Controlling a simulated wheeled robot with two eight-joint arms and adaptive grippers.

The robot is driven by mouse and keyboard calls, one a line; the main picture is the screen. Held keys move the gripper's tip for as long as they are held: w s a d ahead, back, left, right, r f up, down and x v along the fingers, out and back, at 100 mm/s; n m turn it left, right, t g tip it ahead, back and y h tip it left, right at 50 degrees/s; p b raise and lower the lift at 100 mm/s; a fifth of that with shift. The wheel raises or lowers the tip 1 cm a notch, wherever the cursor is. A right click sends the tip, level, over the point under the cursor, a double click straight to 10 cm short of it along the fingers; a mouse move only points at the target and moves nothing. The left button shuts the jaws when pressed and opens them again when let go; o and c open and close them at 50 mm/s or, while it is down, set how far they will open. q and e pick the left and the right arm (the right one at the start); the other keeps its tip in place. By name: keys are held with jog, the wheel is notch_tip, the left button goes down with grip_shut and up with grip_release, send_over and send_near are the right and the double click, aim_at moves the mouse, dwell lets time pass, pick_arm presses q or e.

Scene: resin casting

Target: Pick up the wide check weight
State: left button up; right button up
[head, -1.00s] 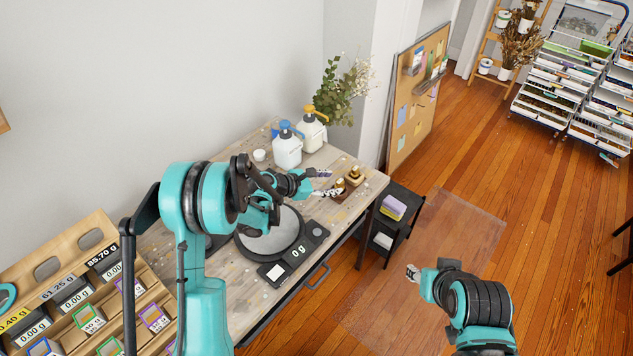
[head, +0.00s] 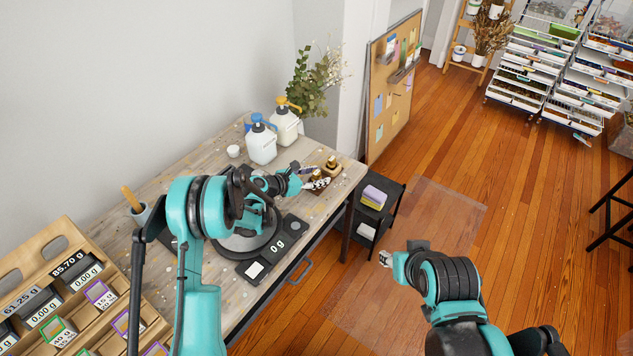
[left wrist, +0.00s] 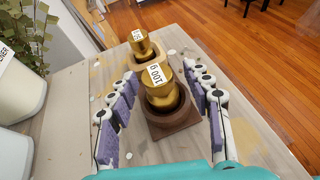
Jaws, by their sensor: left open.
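Two brass weights stand in holders at the right end of the workbench. The nearer, wider-looking one (left wrist: 160,92) has a label reading 100 g and sits in a dark brown round holder on a square base (left wrist: 175,127). The other weight (left wrist: 140,44) stands behind it in a lighter wooden holder; it also shows in the head view (head: 331,162). My left gripper (left wrist: 162,108) is open, its purple-padded fingers on either side of the nearer weight, apart from it. My right gripper (head: 385,258) hangs over the floor, too small to judge.
A scale (head: 246,244) reading 0 g lies below my left arm. White pump bottles (head: 262,146) and a small white cup (head: 233,151) stand farther back. A wooden rack (head: 92,318) is at the lower left. A black cart (head: 375,215) stands beside the bench.

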pick_arm(q)
jog(key=shift+r, duration=0.1)
grip_shut()
jog(key=shift+r, duration=0.1)
